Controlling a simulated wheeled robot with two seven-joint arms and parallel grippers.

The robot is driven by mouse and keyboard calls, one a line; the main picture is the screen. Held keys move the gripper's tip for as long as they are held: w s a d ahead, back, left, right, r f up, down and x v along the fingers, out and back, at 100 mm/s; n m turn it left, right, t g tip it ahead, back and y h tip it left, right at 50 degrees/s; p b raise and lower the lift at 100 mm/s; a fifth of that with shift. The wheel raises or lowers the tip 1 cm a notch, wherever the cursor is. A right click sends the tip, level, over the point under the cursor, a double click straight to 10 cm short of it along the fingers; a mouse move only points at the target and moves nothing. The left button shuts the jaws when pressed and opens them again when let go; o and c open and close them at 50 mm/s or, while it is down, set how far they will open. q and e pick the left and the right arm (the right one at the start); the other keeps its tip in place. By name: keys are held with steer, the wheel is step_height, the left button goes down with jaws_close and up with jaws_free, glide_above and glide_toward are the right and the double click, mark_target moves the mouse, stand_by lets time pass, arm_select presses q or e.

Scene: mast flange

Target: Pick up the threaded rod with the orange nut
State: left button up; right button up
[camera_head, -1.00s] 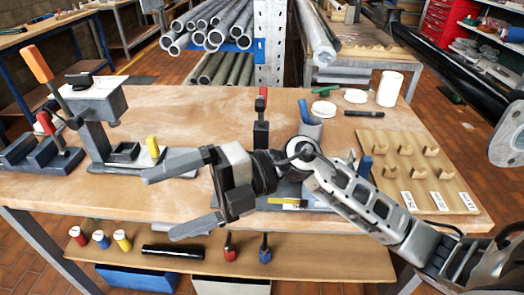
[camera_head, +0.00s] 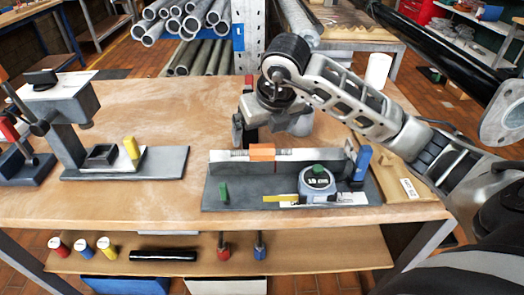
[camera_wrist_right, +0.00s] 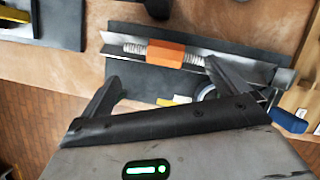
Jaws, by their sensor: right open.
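The threaded rod (camera_head: 290,153) lies crosswise along a metal channel on a dark grey fixture (camera_head: 235,193). The orange nut (camera_head: 262,152) sits around its middle. In the right wrist view the rod (camera_wrist_right: 135,48) shows on both sides of the nut (camera_wrist_right: 166,53). My right gripper (camera_wrist_right: 164,72) is open and empty, its two fingers spread toward either side of the nut. In the head view its body is above and behind the fixture, and its fingertips do not show clearly. I cannot tell the exact gap to the rod. My left gripper is not in view.
A tape measure (camera_head: 317,185) stands on the fixture's front part, with a blue piece (camera_head: 361,163) at its right end. A grey device (camera_head: 65,110) stands to the left. A wooden holder board (camera_head: 405,180) is at right. The bench front is clear.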

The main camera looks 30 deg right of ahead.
mark_target(260, 147)
steer(key=shift+p+x, duration=0.65)
steer(key=shift+x, duration=2.8)
steer(key=shift+s+d, duration=0.1)
steer(key=c, duration=1.6)
